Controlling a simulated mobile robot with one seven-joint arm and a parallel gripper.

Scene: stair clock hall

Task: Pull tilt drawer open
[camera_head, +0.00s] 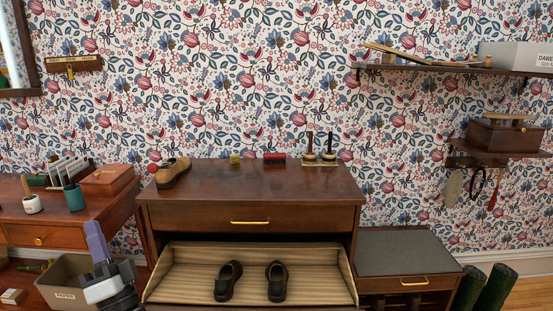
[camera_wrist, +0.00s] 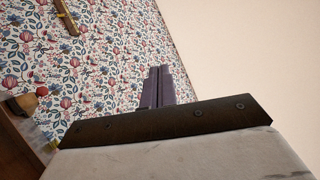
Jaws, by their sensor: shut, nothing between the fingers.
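The tilt drawer (camera_head: 190,262) is in the lower part of the dark wooden cabinet (camera_head: 170,215) in the head view. It stands tipped open, showing a striped cream lining with a pair of black shoes (camera_head: 229,281) inside. Its front face is cut off by the bottom edge. Above it is a shut drawer with a brass handle (camera_head: 249,223). My gripper (camera_head: 95,228) is left of the cabinet, apart from the tilt drawer, with its purple fingers pointing up. In the wrist view its fingers (camera_wrist: 160,72) are together and empty against wallpaper and a pale surface.
A brown shoe (camera_head: 173,172), small tins and brushes stand on the cabinet top. A desk (camera_head: 110,213) with boxes and cups is at left, with a paper bin (camera_head: 62,283) below, close to my gripper. A grey-topped bench (camera_head: 405,250) stands at right, under wall shelves.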

